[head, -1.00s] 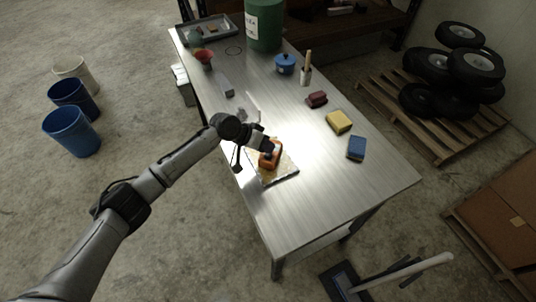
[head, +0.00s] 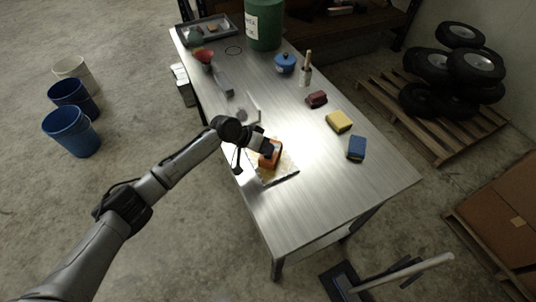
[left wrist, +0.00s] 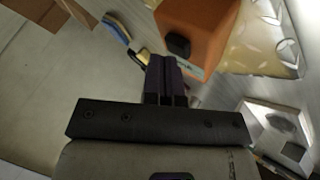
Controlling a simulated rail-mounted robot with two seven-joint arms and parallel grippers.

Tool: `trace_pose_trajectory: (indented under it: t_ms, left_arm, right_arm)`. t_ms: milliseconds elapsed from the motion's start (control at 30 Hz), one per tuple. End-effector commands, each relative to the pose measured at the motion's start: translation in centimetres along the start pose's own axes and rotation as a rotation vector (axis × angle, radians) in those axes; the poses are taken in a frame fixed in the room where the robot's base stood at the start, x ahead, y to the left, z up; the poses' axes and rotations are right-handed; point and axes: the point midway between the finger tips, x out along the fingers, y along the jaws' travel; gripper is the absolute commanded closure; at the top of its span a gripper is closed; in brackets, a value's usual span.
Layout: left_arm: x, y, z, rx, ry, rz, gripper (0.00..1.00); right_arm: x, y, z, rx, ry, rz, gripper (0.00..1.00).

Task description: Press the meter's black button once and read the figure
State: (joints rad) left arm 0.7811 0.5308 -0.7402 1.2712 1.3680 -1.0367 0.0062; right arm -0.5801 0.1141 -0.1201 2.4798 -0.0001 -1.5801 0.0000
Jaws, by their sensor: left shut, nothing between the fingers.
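The orange meter (head: 269,160) rests on a pale yellow patterned plate (head: 285,173) near the table's left edge. In the left wrist view, the orange meter (left wrist: 205,28) shows its black button (left wrist: 178,45) and a pale strip with small dark marks that I cannot read. My left gripper (head: 270,147) is over the meter in the head view. In the left wrist view, my left gripper (left wrist: 162,65) is shut and empty, with its tips close to the button; I cannot tell whether they touch the meter. My right gripper is not in view.
The metal table (head: 340,195) is clear at its front right. A blue block (head: 356,148), a yellow block (head: 339,122) and a dark red block (head: 316,99) lie to the right. A blue pot (head: 285,63) and a green drum (head: 264,25) stand farther back.

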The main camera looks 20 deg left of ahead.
Motion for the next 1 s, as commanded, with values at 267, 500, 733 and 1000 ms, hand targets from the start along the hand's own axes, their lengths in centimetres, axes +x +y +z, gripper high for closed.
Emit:
trace_pose_trajectory:
  t_ms: [267,500,733,1000]
  left_arm:
    - [0.26,-0.18,0.19,0.000,0.000,0.000,1.00]
    - [0.38,-0.27,0.28,0.000,0.000,0.000,1.00]
    - [0.36,-0.26,0.28,0.000,-0.001,0.000,1.00]
    - [-0.30,0.23,-0.20,0.000,0.000,0.000,1.00]
  right_arm:
    - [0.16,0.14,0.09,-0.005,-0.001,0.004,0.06]
    - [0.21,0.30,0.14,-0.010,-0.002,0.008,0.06]
    - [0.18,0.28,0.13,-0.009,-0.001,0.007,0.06]
    - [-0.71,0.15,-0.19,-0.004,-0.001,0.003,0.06]
